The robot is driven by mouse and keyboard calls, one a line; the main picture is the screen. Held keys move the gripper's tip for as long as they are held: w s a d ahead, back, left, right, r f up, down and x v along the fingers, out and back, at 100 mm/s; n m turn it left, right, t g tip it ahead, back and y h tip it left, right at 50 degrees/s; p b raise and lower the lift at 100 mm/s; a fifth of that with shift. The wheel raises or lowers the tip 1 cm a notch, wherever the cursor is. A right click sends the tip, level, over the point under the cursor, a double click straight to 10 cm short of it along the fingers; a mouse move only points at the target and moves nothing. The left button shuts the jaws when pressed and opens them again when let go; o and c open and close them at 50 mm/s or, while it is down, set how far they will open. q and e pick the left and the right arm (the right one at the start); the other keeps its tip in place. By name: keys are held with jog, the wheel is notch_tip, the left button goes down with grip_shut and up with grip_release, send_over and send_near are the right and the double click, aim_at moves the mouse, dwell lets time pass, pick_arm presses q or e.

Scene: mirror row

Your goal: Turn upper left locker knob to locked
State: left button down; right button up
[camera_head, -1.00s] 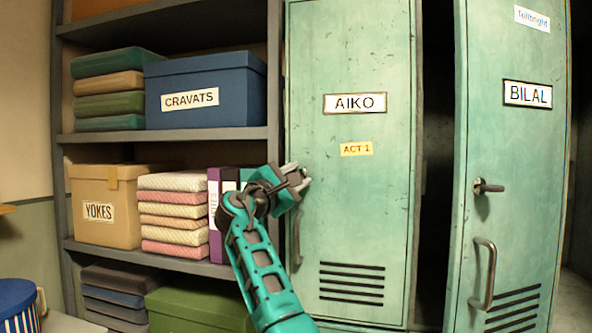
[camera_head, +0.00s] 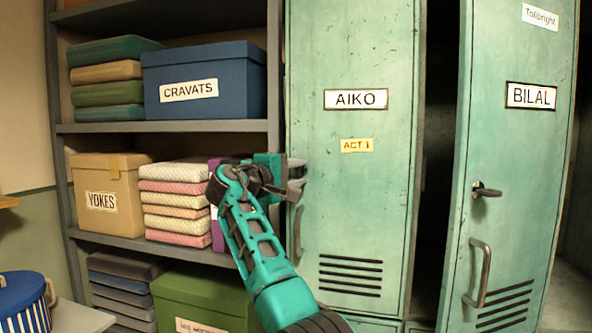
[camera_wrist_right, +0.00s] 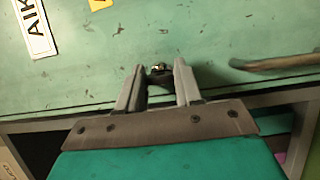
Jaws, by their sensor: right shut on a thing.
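The green AIKO locker (camera_head: 350,210) stands shut in the middle of the head view. My right gripper (camera_head: 297,178) is at its left edge, above the bar handle (camera_head: 298,235). In the right wrist view the fingers of my right gripper (camera_wrist_right: 160,76) are closed around a small dark knob (camera_wrist_right: 159,69) with a metallic tip. The fingers hide most of the knob, and I cannot read its turn position. In the head view the gripper hides it fully. My left gripper is not in view.
The BILAL locker door (camera_head: 515,150) stands ajar on the right, with a lever knob (camera_head: 486,191) and a bar handle (camera_head: 480,272). A shelf unit (camera_head: 180,127) with boxes and folded cloth stands close on the left. A blue striped box (camera_head: 22,300) is at lower left.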

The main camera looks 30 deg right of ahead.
dwell(0.5)
jog(key=o, duration=1)
jog(key=shift+o, duration=0.2)
jog(key=v, duration=1.3)
jog(key=shift+b, duration=0.45)
jog(key=shift+r, duration=0.1)
